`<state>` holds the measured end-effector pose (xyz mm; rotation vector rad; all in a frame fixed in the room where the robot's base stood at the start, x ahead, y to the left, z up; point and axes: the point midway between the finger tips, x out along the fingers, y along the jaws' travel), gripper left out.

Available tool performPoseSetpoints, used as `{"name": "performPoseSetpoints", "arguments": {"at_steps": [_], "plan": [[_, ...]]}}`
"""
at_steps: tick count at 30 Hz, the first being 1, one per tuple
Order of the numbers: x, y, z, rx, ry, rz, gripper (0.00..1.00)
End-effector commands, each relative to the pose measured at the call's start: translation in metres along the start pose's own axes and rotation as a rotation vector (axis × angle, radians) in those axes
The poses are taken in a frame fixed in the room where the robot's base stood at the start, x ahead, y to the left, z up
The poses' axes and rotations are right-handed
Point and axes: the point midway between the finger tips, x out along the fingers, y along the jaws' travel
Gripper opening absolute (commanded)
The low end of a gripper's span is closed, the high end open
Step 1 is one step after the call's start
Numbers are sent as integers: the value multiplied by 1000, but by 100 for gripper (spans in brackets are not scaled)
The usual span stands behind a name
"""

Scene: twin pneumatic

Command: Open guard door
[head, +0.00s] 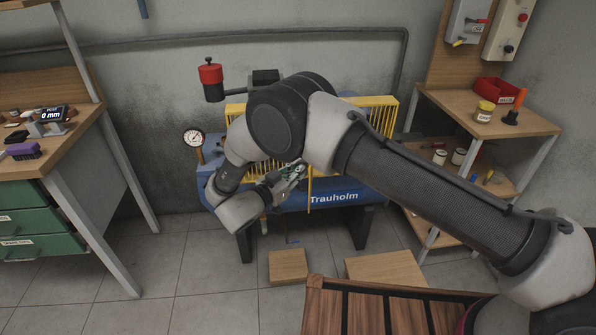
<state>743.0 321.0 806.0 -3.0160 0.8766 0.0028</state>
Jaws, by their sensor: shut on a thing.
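The yellow slatted guard (375,110) stands on the blue compressor tank (337,193) marked "Trauholm" against the back wall. A yellow upright edge, seemingly of the guard door (309,195), comes down in front of the tank. My gripper (298,170) is at this edge, just in front of the tank, and is shut on the guard door. The exact contact is small and partly hidden. My arm crosses in front of the guard and covers much of its middle, so the hinge side and how far the door stands open cannot be told.
A pressure gauge (194,138) and a red-topped cylinder (210,73) stand at the tank's left. A workbench (75,145) is at left, a wooden shelf unit (440,101) at right. Wooden blocks (287,266) lie on the floor below the tank. Open floor lies front left.

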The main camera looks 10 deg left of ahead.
Motion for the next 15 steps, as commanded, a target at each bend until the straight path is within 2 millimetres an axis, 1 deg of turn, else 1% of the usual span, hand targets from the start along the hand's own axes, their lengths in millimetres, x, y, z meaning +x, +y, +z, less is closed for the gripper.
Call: {"name": "performPoseSetpoints", "arguments": {"at_steps": [1,14,15], "plan": [[0,-2,-4,2,5,-2,0],[0,-2,-5,4,6,-2,0],[0,-2,-5,4,7,-2,11]]}}
